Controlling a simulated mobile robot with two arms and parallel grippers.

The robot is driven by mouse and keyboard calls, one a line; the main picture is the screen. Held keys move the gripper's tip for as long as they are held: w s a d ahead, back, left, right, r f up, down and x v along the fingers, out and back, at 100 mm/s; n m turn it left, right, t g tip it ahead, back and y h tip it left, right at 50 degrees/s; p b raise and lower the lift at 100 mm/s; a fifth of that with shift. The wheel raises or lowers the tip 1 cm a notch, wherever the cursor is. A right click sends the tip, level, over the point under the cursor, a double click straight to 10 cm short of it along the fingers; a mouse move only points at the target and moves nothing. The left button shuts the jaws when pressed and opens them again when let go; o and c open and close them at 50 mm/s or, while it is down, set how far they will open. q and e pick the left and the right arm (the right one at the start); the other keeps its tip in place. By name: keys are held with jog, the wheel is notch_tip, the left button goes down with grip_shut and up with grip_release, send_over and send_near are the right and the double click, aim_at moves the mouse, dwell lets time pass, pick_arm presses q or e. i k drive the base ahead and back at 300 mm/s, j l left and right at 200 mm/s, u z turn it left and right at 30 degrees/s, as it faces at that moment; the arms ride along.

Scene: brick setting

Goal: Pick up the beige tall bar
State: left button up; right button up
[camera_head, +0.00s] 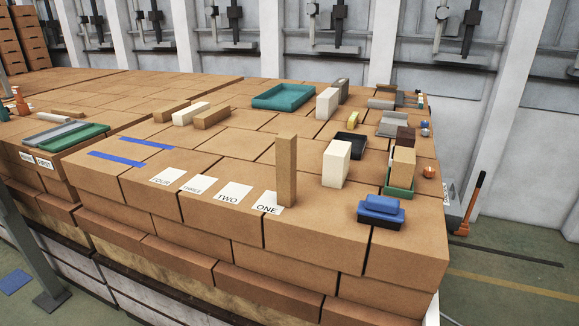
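A tall tan-beige bar (286,170) stands upright near the front edge of the brick-block surface. Its foot is on or right at the white card marked ONE (268,201) and hides part of it. The bar's top and sides are free, and nothing touches it that I can see. A shorter cream block (336,164) stands to its right, apart from it. Neither of my grippers is in view.
A blue stacked piece (381,210) lies to the bar's right near the front edge. Cards TWO (233,191), THREE and FOUR lie to its left. Behind are a teal tray (283,96), a black tray (350,145) and several blocks. The surface just left of the bar is mostly clear.

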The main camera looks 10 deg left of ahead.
aim_at(286, 142)
jog(key=j+z, duration=0.35)
jog(key=j, duration=0.2)
jog(key=j+z, duration=0.35)
jog(key=j, duration=0.25)
jog(key=j+z, duration=0.35)
jog(key=j, duration=0.2)
jog(key=k, duration=0.05)
